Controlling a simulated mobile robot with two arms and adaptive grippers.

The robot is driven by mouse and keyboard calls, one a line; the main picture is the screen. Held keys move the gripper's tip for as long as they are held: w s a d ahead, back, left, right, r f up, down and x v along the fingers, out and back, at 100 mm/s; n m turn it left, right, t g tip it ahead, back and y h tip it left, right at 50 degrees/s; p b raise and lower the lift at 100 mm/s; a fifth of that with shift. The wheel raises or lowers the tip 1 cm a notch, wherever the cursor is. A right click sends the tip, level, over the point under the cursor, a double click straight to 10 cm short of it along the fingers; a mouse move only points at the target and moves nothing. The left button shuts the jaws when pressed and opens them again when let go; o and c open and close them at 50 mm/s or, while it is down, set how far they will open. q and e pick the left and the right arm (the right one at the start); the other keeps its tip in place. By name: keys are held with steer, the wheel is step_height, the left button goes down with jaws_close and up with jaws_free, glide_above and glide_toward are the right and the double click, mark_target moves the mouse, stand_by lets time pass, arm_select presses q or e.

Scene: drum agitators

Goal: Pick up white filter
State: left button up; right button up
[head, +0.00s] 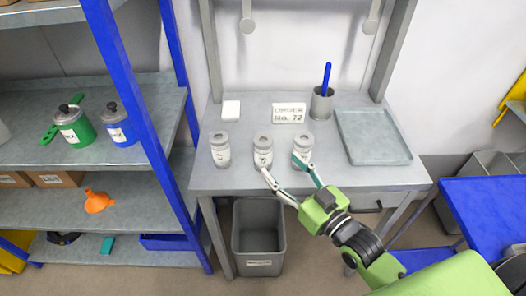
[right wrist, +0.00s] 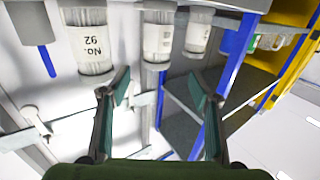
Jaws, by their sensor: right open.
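A small white block (head: 231,110) lies on the grey workbench (head: 350,178), behind the left jar; it may be the white filter, but no label on it can be read. Three pale jars with labels stand in a row near the bench front: left (head: 220,150), middle (head: 263,150) and right (head: 302,146). In the right wrist view the jars hang inverted, and the nearest one (right wrist: 90,40) reads "No. 92". My right gripper (head: 288,173) is open and empty at the bench's front edge, its fingers by the middle and right jars. My left gripper is out of view.
A sign (head: 289,113), a grey cup (head: 322,104) with a blue-handled tool and an empty grey tray (head: 372,137) are on the bench. A blue-posted shelf (head: 150,100) stands left. A grey bin (head: 259,236) sits below the bench.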

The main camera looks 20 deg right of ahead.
mark_target(269, 151)
steer(key=x, duration=0.5)
steer(key=shift+w+p, duration=0.15)
steer(key=shift+p, duration=0.25)
steer(key=shift+w+a, duration=0.1)
steer(key=shift+w, duration=0.35)
steer(key=p+x, duration=0.1)
steer(key=x, duration=0.2)
steer(key=shift+w+f+p, duration=0.15)
steer(key=shift+w+p, duration=0.05)
steer(key=shift+p, duration=0.1)
steer(key=shift+w+f, duration=0.1)
steer(key=shift+w, duration=0.4)
steer(key=c, duration=1.2)
